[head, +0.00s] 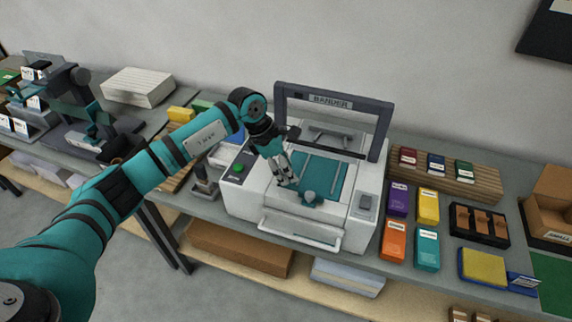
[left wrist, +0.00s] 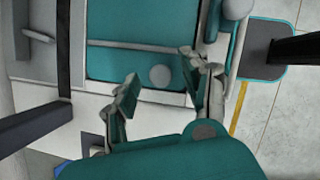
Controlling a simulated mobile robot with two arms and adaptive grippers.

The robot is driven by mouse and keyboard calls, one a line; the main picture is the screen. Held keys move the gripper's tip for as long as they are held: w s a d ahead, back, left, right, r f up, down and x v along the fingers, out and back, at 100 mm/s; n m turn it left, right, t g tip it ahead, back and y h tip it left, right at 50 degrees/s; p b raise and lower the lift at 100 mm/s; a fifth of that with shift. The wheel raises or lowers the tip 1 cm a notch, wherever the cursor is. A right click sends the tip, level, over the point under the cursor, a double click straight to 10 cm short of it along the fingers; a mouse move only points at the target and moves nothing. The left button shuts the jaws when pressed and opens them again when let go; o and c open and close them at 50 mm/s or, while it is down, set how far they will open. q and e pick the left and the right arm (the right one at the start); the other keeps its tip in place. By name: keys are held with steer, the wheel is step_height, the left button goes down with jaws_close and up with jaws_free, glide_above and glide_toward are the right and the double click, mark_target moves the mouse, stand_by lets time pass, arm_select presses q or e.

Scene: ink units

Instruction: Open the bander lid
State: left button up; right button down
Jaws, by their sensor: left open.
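The bander (head: 247,203) is a white machine on the bench, with a dark upright frame (head: 382,130) labelled BANDER. A teal panel (head: 326,181), seemingly its lid, lies almost flat on top, with a round grey knob (head: 309,197) at its front edge. My left gripper (head: 287,182) is open over the panel, its tips just left of the knob in the head view. In the left wrist view the open fingers (left wrist: 165,75) lie on either side of the knob (left wrist: 160,77) in the picture. Contact cannot be told. My right gripper is out of view.
A green button (head: 239,168) is on the bander's left front. Coloured boxes (head: 395,239) and a wooden rack (head: 480,180) stand close on the right. Dark equipment (head: 75,105) is on the left bench. The dark frame rises behind the gripper.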

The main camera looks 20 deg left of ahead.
arm_select(q)
jaws_close()
stand_by(0.3)
steer(key=shift+w, duration=0.1)
